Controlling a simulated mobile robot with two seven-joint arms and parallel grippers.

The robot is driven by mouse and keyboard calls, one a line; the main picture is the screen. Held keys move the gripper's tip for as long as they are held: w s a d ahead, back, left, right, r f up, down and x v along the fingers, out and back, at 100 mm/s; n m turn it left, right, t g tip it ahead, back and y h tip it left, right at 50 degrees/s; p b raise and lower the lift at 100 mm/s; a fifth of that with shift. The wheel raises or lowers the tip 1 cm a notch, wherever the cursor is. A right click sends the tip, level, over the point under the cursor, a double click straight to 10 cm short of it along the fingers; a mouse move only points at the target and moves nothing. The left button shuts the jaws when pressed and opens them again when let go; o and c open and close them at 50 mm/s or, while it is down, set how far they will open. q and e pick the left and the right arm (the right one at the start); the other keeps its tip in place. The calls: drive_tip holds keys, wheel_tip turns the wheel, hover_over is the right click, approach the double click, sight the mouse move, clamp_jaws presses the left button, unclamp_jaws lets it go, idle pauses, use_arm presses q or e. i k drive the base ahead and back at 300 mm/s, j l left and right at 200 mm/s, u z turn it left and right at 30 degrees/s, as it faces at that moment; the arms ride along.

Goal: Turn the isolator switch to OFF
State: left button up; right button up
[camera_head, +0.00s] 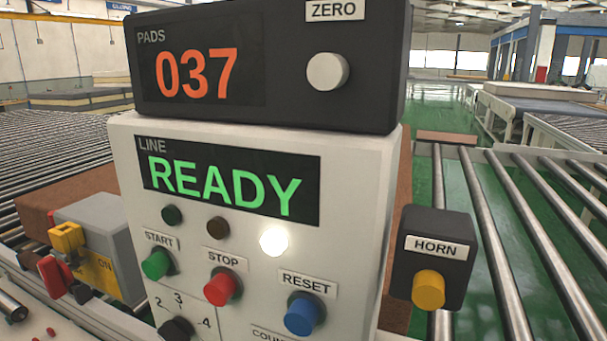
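The isolator switch (98,245) is a grey box at the left, beside the control cabinet (355,250). Its yellow face plate (100,272) shows the word ON at its right side. A red handle (55,276) sticks out at its lower front, and a yellow part (66,238) sits above the handle. The box is seen at an angle, so the handle's exact position is hard to tell, and any OFF marking cannot be made out. Neither of my grippers is in view.
The cabinet's LINE display (230,180) reads READY above several buttons. A black PADS counter (265,65) on top reads 037. A HORN box (432,258) with a yellow button stands at the right. Roller conveyors (500,240) run on both sides.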

sight(56, 275)
drive_tip(key=k+u, duration=0.1)
drive_tip(key=u, duration=0.75)
drive_tip(key=k+u, duration=0.15)
drive_tip(key=u, duration=0.25)
